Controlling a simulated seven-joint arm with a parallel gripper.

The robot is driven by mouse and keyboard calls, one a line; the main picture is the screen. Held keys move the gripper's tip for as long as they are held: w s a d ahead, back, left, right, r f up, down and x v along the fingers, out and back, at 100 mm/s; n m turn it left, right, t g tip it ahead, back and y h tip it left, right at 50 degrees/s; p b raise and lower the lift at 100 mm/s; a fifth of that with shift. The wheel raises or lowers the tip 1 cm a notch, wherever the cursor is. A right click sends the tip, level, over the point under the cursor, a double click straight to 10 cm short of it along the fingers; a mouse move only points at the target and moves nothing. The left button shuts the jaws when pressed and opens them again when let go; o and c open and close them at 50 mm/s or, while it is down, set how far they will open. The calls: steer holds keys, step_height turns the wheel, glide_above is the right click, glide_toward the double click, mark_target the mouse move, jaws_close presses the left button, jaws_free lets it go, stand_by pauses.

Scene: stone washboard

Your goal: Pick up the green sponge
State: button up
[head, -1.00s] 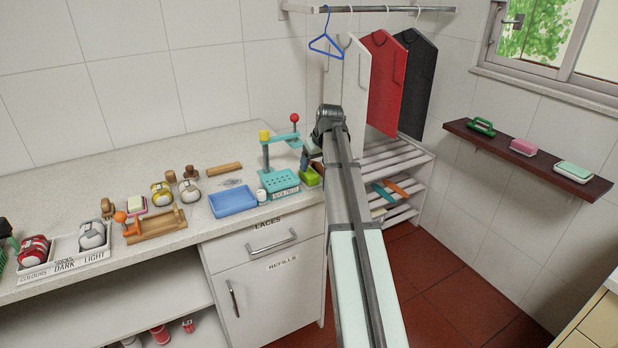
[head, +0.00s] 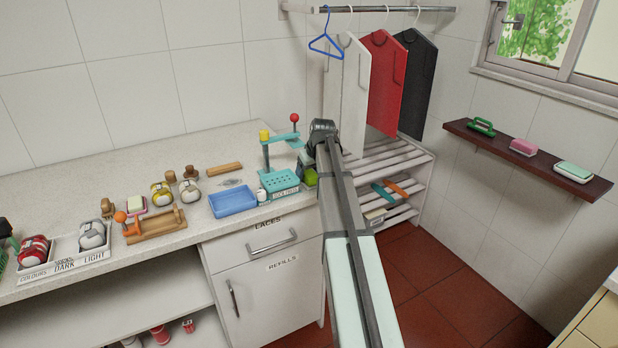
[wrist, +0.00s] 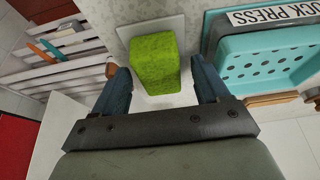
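The green sponge (wrist: 155,62) is a bright green block on a small white dish (wrist: 179,28) on the counter. It lies between the two blue-grey fingers of my gripper (wrist: 161,80) in the wrist view, with a gap on each side. My gripper is open and holds nothing. In the head view a small part of the sponge (head: 310,178) shows at the counter's right end, partly covered by my arm and gripper (head: 307,160).
The teal sock press (head: 281,182) stands close beside the sponge, with its upright and red knob. A blue tray (head: 232,201) lies further left. A white slatted rack (head: 385,158) is right of the counter, with boards hanging above it.

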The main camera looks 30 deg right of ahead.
mark_target(310, 173)
steer(key=c, duration=1)
step_height(310, 173, up, 10)
stand_by(0.3)
